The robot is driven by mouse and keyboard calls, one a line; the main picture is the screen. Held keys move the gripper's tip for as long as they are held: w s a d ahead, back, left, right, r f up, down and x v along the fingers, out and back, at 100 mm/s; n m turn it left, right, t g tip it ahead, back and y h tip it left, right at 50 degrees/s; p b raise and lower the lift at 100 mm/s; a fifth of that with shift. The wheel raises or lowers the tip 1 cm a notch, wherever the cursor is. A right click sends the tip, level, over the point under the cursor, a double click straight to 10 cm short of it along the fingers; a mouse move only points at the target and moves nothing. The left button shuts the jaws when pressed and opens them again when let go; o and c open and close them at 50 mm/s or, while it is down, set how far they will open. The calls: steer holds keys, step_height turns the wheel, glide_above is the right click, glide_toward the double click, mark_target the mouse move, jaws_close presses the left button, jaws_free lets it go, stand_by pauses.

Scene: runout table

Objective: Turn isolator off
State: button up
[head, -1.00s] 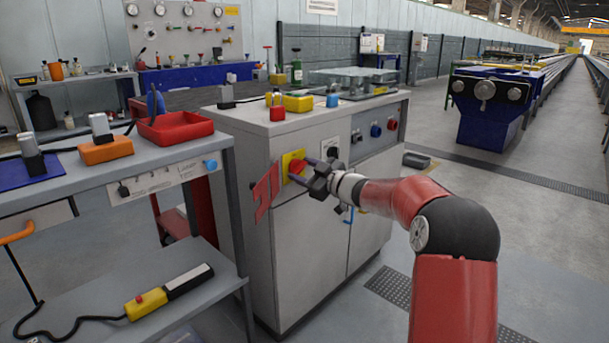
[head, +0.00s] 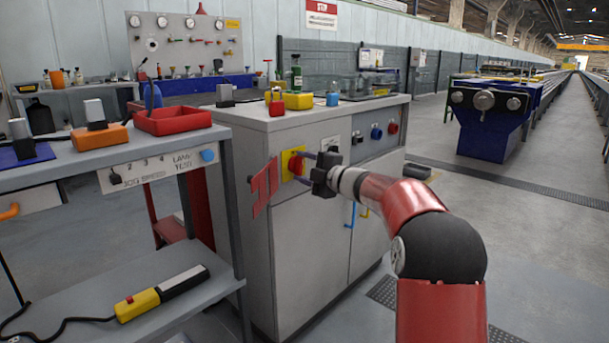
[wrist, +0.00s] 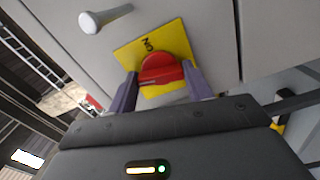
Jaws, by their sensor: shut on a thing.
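The isolator is a red rotary knob (wrist: 160,72) on a square yellow plate (wrist: 183,38) on the grey cabinet's front. A short dark label, seemingly "ON", shows at the plate's edge in the wrist view. In the head view the yellow plate (head: 287,156) is partly hidden by the knob and my fingers. My gripper (wrist: 162,86) has one purple-grey finger on each side of the knob and is shut on it. In the head view my gripper (head: 298,166) reaches the cabinet from the right.
The grey cabinet (head: 300,240) has a red bracket-like part (head: 264,187) left of the isolator. Blue (head: 376,134) and red (head: 393,128) knobs are to the right. A workbench (head: 100,170) stands at left. The floor at right is open.

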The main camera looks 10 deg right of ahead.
steer(key=shift+f+n+b, duration=0.1)
steer(key=shift+n+b, duration=0.45)
steer(key=shift+n, duration=0.55)
steer(key=o, duration=1)
steer(key=v, duration=0.7)
steer(key=shift+s+d, duration=0.25)
steer(key=shift+s, duration=0.05)
